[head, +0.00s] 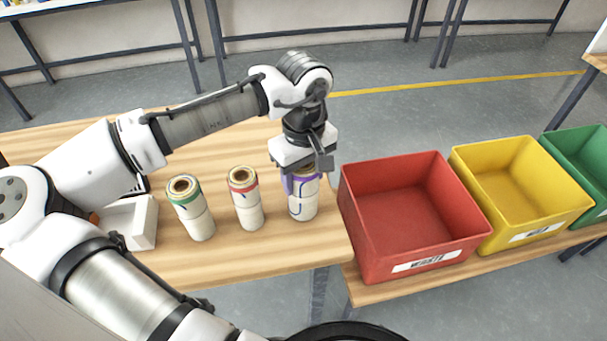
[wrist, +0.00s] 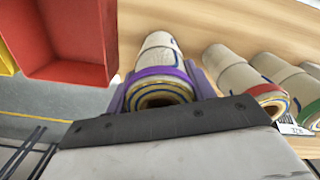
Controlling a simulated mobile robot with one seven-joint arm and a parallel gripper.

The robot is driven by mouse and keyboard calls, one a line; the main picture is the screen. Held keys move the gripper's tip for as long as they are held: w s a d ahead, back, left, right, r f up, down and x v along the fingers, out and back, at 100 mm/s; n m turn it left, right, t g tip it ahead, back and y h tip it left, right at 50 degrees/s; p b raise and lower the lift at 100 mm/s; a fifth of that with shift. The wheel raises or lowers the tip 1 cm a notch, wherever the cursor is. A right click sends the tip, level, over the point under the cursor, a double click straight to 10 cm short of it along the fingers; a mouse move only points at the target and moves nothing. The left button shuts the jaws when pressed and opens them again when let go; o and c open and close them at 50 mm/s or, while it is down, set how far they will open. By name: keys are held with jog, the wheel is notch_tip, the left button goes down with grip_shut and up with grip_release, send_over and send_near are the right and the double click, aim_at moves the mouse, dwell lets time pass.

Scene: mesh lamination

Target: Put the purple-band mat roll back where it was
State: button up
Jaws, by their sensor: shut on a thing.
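The purple-band mat roll (head: 303,205) stands upright at the right end of the wooden table, the rightmost of the rolls in the head view. My gripper (head: 302,172) is above it with its fingers shut around its upper part, near the purple band. In the wrist view the purple-band roll (wrist: 160,85) sits between the two purple-grey fingers (wrist: 165,88), its hollow end toward the camera. Its base looks to be at the table surface, but I cannot tell whether it touches. The gripper hides part of its top.
A red-band roll (head: 246,200) and a green-band roll (head: 190,208) stand to its left. A white box (head: 142,222) is farther left. A red bin (head: 410,215), a yellow bin (head: 520,195) and a green bin (head: 585,160) stand on a bench to the right. Table behind the rolls is clear.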

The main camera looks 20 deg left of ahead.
jog(key=shift+f, duration=0.3)
jog(key=shift+f, duration=0.15)
jog(key=o, duration=1.2)
notch_tip(320, 180, up, 12)
jog(key=shift+r+b, duration=0.2)
jog(key=shift+b, duration=0.15)
